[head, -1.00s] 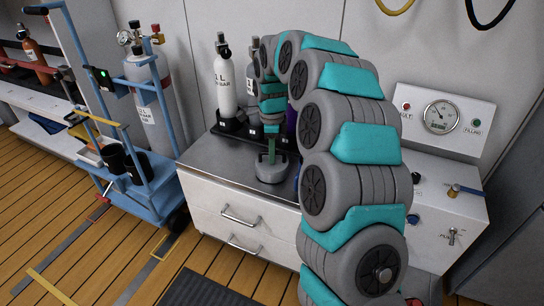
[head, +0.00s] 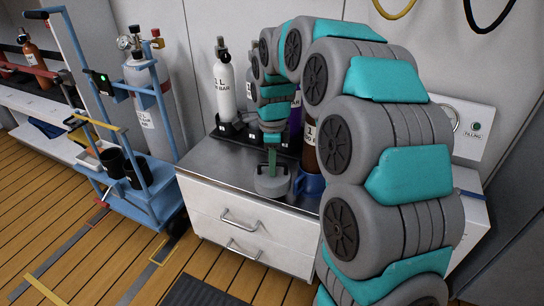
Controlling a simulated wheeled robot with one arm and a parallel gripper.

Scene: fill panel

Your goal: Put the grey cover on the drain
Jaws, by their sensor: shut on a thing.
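My gripper (head: 271,160), at the end of my teal and grey arm, points down over the steel top of the white cabinet. It is shut on a grey, round, thick piece, which I take to be the grey cover (head: 272,187). The cover is at the cabinet top's front edge; I cannot tell whether it touches the top or hangs just above it. I cannot make out a drain in this view. My arm hides much of the cabinet's right side.
The steel worktop (head: 208,176) is bare on the left. A white bottle (head: 225,85) stands in a black rack behind. A brown bottle in a blue holder (head: 311,184) is close right of the cover. A blue trolley (head: 150,190) stands left. A dark mat (head: 200,291) lies on the floor.

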